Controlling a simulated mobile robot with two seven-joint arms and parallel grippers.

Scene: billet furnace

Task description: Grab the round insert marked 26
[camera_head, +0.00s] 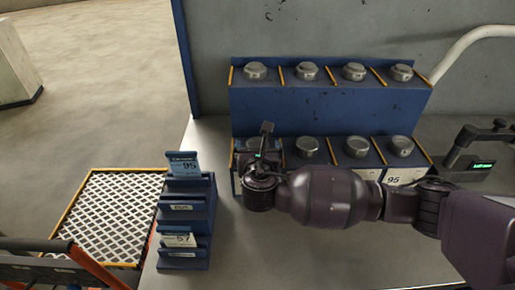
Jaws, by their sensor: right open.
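Round grey metal inserts stand in two rows on a blue stepped rack (325,112). The upper row has an insert at far left (255,70), two in the middle (306,71) and one at far right (402,72). The lower row shows an insert (307,146) right of my gripper, with others further right (357,146). Their marks are too small to read, so I cannot tell which is 26. My right gripper (263,150) is open at the lower row's left end, partly hiding the place there. I cannot tell whether it touches anything. My left gripper is out of view.
Orange dividers separate the rack places. A blue card holder (187,222) with cards marked 95 and 57 stands at the table's left. A dark device (478,152) with a green display stands at right. The grey table (300,260) is clear in front.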

